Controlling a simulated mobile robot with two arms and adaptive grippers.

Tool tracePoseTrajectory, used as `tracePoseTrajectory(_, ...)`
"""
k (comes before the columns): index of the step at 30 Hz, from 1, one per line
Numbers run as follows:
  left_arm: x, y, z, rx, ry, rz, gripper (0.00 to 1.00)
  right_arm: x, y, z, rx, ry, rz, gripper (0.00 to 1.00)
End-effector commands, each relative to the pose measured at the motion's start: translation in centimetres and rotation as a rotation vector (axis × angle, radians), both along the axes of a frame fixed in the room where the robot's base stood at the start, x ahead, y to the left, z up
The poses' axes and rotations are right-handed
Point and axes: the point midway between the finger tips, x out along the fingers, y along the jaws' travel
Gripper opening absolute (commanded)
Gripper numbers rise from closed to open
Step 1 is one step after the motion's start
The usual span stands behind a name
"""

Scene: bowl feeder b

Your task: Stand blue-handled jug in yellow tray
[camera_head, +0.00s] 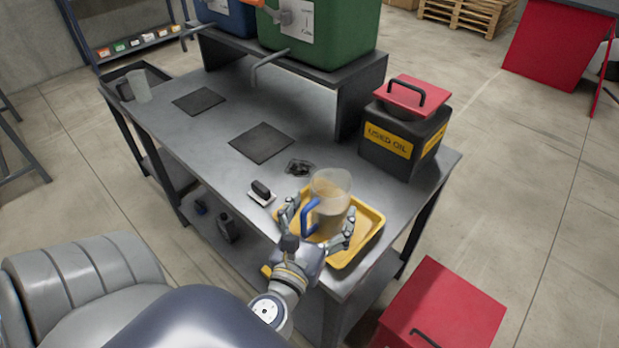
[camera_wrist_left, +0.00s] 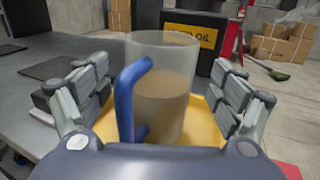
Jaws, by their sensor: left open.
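The blue-handled jug (camera_head: 331,207) is translucent with brownish liquid in its lower part. It stands upright in the yellow tray (camera_head: 372,219) at the front right of the grey table. In the left wrist view the jug (camera_wrist_left: 174,85) is between the spread fingers, its blue handle towards the palm, with yellow tray (camera_wrist_left: 203,128) below and behind it. My left gripper (camera_head: 318,222) is open around the jug, fingers on both sides. Whether a finger touches the jug is hard to tell. My right gripper is not in view.
A black "USED OIL" bin (camera_head: 403,141) with a red lid stands behind the tray. A small brush-like tool (camera_head: 262,193) and a dark rag (camera_head: 299,167) lie left of it. Another clear jug (camera_head: 139,86) sits at the far left. The table's middle has dark mats (camera_head: 262,142).

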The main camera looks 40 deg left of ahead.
Motion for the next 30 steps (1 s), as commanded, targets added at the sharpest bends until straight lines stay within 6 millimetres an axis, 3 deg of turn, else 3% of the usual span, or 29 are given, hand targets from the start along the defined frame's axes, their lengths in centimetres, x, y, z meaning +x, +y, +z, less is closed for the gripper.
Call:
tracePoseTrajectory(6, -4.1, -1.2, -0.5, -0.002, 0.005, -0.001, 0.87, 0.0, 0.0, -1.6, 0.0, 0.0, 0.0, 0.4)
tracePoseTrajectory(13, -7.0, -2.0, -0.3, -0.002, 0.002, 0.0, 0.87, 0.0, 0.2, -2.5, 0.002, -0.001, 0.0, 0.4)
tracePoseTrajectory(30, -8.1, -2.4, 0.0, -0.002, -0.001, 0.0, 0.87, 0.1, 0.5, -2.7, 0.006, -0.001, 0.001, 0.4)
